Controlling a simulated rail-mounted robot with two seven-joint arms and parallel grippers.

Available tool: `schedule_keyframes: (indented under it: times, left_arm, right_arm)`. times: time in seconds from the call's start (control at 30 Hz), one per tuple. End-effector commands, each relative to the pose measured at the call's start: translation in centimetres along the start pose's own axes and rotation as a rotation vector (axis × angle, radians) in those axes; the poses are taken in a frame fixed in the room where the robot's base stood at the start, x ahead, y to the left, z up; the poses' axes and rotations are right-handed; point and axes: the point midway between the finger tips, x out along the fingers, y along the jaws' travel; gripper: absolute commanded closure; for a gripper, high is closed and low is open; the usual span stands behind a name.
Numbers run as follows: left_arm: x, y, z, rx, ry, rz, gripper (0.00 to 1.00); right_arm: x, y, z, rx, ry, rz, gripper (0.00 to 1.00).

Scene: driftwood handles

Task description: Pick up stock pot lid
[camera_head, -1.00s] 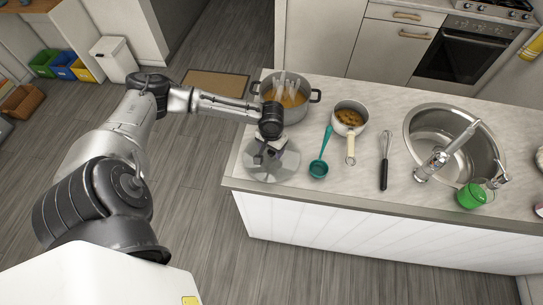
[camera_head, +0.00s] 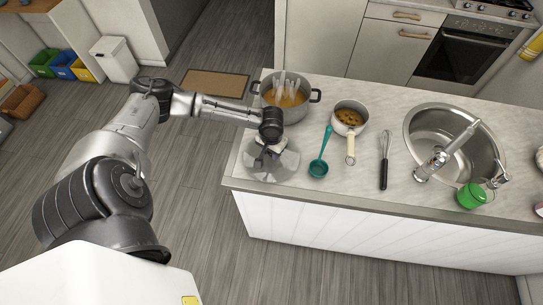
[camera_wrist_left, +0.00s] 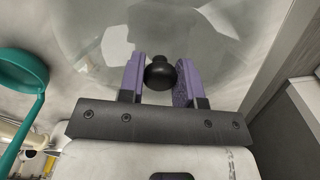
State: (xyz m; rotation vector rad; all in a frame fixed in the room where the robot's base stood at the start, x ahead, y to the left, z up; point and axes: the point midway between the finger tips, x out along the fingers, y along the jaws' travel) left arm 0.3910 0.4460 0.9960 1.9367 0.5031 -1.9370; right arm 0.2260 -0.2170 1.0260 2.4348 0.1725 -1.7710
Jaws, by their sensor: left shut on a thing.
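The stock pot lid (camera_head: 287,163) is a clear, round lid with a black knob (camera_wrist_left: 160,73). It lies at the left end of the counter in the head view and fills the upper part of the left wrist view (camera_wrist_left: 90,40). My left gripper (camera_wrist_left: 161,77) has its purple fingers on either side of the knob and is shut on it. In the head view the left gripper (camera_head: 266,152) is over the lid, partly hidden by its own wrist. I cannot tell whether the lid is clear of the counter. My right gripper does not show.
A stock pot (camera_head: 302,110) with orange contents stands behind the lid. A teal ladle (camera_head: 319,167), a saucepan (camera_head: 350,116), a whisk (camera_head: 384,165) and a sink (camera_head: 420,130) are to the right. The counter's front edge (camera_head: 300,196) is close to the lid.

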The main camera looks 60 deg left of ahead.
Motion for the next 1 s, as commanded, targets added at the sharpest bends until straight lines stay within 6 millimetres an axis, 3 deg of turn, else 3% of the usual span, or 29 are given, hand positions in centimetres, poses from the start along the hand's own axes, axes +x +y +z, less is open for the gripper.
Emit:
schedule_keyframes:
  times: [0.1, 0.43, 1.0]
  left_arm:
    - [0.0, 0.0, 0.0, 0.0, 0.0, 0.0, 0.96]
    - [-0.9, 0.0, -0.1, 0.0, 0.003, 0.0, 0.96]
    - [-9.9, -0.1, 0.0, 0.0, 0.001, 0.001, 0.96]
  right_arm:
    - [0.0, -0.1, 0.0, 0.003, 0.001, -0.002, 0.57]
    - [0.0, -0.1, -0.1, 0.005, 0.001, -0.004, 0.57]
    - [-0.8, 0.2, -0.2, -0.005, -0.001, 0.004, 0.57]
